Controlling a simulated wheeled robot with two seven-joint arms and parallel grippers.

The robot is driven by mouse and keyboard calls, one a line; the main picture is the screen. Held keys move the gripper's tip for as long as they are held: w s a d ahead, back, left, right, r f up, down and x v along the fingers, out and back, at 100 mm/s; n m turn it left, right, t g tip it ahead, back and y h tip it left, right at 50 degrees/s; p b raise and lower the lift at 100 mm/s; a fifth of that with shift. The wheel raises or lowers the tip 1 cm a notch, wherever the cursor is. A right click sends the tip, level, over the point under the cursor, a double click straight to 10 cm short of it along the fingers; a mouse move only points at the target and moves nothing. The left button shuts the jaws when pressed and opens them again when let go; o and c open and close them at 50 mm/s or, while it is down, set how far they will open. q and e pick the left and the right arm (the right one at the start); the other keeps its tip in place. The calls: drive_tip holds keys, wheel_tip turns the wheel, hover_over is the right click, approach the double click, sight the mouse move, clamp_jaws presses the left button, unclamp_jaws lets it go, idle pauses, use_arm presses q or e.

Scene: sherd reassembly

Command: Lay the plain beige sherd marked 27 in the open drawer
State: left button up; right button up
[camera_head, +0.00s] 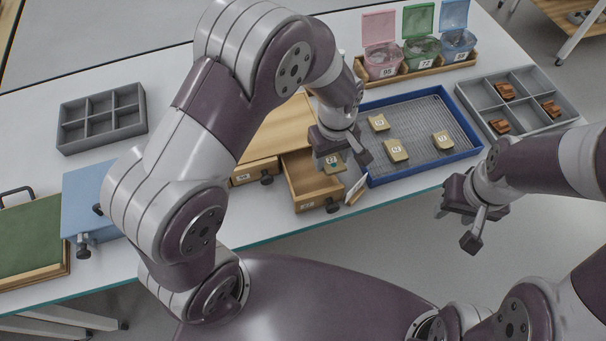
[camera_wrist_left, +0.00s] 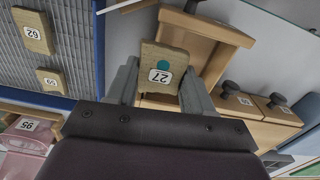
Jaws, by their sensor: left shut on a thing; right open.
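The beige sherd marked 27 (camera_wrist_left: 163,62), with a teal dot above its label, is held between the fingers of my left gripper (camera_wrist_left: 160,88). In the head view the sherd (camera_head: 333,166) and left gripper (camera_head: 341,155) are over the back part of the open wooden drawer (camera_head: 305,190). The drawer also shows behind the sherd in the left wrist view (camera_wrist_left: 213,28). The gap between sherd and drawer floor is hard to judge. My right gripper (camera_head: 473,218) is open and empty, off the table's front edge.
A blue-rimmed tray (camera_head: 420,172) with several sherds lies right of the drawer. A small upright card (camera_head: 356,189) stands close to the drawer's right side. A shut drawer (camera_head: 254,172) is to its left. A grey compartment tray (camera_head: 483,93) and lidded tubs (camera_head: 383,67) are further back.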

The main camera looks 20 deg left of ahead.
sight(311, 183)
use_arm(q)
drive_tip(key=a+f, duration=0.1)
drive_tip(key=s+a, duration=0.1)
drive_tip(key=s+a+f, duration=0.1)
drive_tip(key=a, duration=0.1)
drive_tip(key=shift+f, duration=2.35)
drive_tip(key=shift+s+f, duration=0.1)
drive_tip(key=shift+f, duration=0.05)
drive_tip(key=o, duration=0.8)
drive_tip(key=shift+c, duration=0.2)
wheel_tip(311, 183, up, 12)
drive_tip(key=r, duration=0.1)
drive_tip(key=s+a+r+m+t, duration=0.1)
drive_tip(key=s+a+r+m, duration=0.1)
drive_tip(key=s+a+m, duration=0.5)
drive_tip(key=shift+s+a+r+m+p, duration=0.25)
drive_tip(key=shift+a+r+m+p, duration=0.05)
drive_tip(key=shift+a+m+p, duration=0.1)
